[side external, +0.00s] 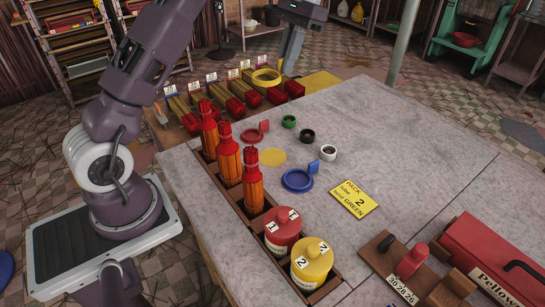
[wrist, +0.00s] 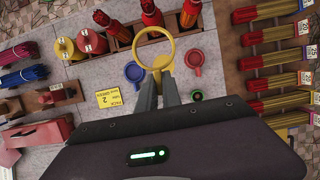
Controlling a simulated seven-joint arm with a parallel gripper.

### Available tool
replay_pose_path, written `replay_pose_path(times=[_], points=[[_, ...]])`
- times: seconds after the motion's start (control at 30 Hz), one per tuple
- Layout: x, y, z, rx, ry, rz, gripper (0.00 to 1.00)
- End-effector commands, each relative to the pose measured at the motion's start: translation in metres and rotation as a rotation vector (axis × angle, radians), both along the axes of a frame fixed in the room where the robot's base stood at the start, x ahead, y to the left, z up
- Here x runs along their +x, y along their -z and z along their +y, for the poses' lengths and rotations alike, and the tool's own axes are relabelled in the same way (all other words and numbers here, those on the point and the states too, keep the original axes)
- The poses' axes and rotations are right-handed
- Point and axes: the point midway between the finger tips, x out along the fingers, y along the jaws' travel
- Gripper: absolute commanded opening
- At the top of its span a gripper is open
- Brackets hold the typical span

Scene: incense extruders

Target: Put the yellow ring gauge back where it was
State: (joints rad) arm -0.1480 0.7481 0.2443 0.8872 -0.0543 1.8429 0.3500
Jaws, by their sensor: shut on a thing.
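The yellow ring gauge (side external: 265,86) is held in the air by my gripper (side external: 282,68), over the far-left edge of the table in the side view. In the wrist view the ring (wrist: 134,46) sticks out past the fingertips of my gripper (wrist: 158,75), which are shut on its handle end. A flat round yellow patch (side external: 272,157) lies on the grey table between the red ring gauge (side external: 254,134) and the blue ring gauge (side external: 298,181). Those two lie flat. In the wrist view the patch is largely hidden by the held ring and fingers.
A wooden tray (side external: 230,203) along the near left edge holds upright orange bundles, a red jar (side external: 283,230) and a yellow jar (side external: 312,262). Green (side external: 289,121), black (side external: 307,136) and white (side external: 329,153) rolls stand right of the patch. A yellow card (side external: 355,199) lies nearby.

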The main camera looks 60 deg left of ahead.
Motion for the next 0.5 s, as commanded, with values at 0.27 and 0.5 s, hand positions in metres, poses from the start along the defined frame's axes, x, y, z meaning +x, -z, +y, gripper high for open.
replay_pose_path(times=[0.27,0.5], points=[[-0.002,0.077,-0.001,-0.002,-0.001,0.004,0.0],[-0.001,0.134,-0.001,0.0,0.0,0.002,0.0]])
